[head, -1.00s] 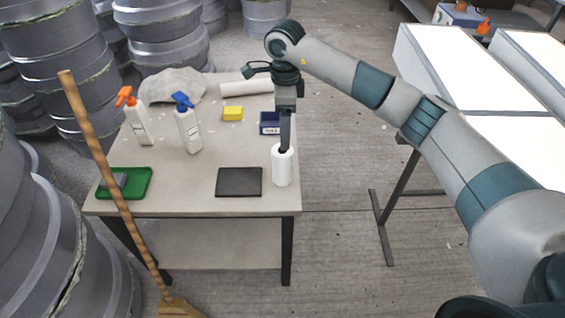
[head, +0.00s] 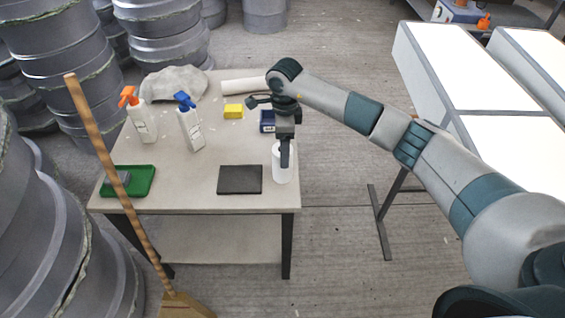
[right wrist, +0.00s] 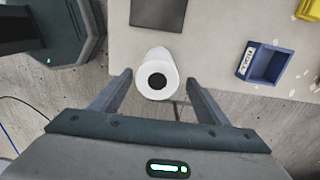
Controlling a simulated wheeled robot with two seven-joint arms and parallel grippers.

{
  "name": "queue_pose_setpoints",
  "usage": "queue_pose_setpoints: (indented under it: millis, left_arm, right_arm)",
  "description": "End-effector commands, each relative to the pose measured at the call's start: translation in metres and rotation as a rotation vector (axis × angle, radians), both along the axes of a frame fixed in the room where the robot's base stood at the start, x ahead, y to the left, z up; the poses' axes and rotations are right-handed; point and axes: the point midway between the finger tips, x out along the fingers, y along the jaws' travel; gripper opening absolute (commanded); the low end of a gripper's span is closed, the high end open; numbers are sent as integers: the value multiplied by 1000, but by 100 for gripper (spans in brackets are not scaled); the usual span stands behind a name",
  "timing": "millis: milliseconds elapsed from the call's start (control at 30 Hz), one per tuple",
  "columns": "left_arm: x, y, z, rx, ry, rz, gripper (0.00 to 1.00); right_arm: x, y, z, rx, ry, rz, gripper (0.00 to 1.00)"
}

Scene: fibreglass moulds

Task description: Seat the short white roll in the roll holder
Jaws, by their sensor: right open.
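The short white roll (head: 279,173) stands upright at the right front corner of the table. In the right wrist view I see its round top end (right wrist: 146,91) with a dark core hole. My right gripper (head: 286,160) is open and points down at the roll. Its fingers (right wrist: 158,80) are on either side of the roll's top, with gaps showing. A small blue open box (head: 267,116) with a white label, apparently the roll holder, lies behind the roll, partly hidden by my gripper. It shows clearly and empty in the right wrist view (right wrist: 285,51). My left gripper is out of view.
A dark flat plate (head: 240,180) lies left of the roll. A yellow block (head: 233,111), a long white roll (head: 244,86), two spray bottles (head: 190,130) and a green tray (head: 146,182) are also on the table. A broom (head: 112,170) leans at the left front.

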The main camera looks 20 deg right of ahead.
Motion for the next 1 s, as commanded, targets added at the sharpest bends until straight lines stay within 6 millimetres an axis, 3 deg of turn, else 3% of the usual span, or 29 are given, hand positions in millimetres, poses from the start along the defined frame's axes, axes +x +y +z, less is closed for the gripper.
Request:
queue_pose_setpoints:
  millis: [167, 533, 1000]
  left_arm:
    - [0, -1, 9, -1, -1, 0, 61]
    - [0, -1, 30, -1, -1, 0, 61]
    - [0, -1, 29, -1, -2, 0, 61]
  right_arm:
    - [-2, 3, -7, 1, 3, 0, 69]
    - [-4, 6, -47, 1, 3, -2, 69]
    - [-3, 6, -52, 0, 0, 0, 69]
